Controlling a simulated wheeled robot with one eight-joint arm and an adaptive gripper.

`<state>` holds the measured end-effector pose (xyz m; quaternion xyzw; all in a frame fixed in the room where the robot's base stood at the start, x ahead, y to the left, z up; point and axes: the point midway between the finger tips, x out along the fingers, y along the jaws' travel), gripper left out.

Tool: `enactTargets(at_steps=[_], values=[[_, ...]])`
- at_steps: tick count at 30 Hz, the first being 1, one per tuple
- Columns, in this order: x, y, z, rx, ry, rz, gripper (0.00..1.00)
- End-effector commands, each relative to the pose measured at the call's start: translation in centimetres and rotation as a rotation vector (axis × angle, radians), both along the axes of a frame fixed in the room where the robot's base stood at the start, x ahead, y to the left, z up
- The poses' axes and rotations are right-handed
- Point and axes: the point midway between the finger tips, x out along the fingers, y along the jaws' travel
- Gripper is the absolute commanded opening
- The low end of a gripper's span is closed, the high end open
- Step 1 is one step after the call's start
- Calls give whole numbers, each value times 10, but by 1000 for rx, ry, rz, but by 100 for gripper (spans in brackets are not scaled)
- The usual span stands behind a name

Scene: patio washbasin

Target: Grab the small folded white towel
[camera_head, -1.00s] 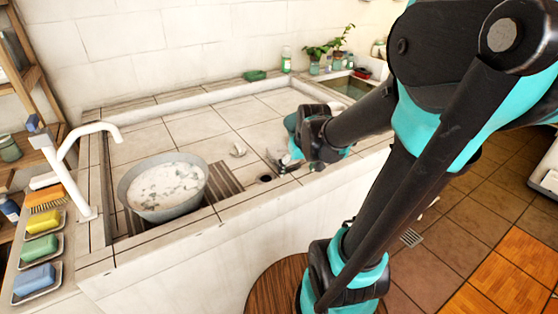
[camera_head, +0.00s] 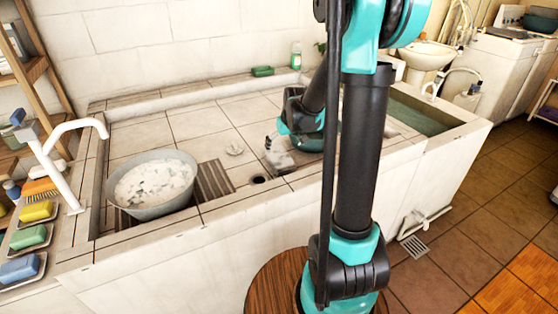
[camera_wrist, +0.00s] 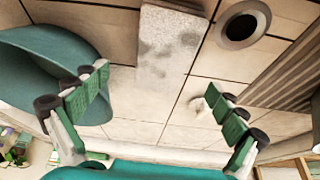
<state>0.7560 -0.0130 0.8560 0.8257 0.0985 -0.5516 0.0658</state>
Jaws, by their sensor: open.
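A pale grey-white, flat oblong (camera_wrist: 168,48) with darker blotches lies on the tiled counter. It looks like the folded white towel, though I cannot be sure. In the head view this pale piece (camera_head: 279,159) shows just below my gripper, near the round drain hole. My gripper (camera_wrist: 157,80) is open, with its two green-padded fingers wide apart. The oblong lies between and beyond the fingertips in the wrist view, and nothing is held. In the head view my arm hides part of the counter around the gripper.
A teal basin (camera_wrist: 45,75) stands close by my left finger in the wrist view. The drain hole (camera_head: 258,180), a slatted grate (camera_head: 214,180) and a grey tub of cloudy water (camera_head: 152,185) are to the left. A small white object (camera_head: 234,148) lies on clear tiles.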

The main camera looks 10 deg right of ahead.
Motion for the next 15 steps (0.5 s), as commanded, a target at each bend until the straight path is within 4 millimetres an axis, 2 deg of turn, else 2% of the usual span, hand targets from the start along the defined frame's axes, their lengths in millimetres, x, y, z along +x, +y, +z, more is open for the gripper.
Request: enactTargets(at_steps=[6,15], values=[[10,2,-24,0,0,0,97],[17,5,-39,0,0,1,97]])
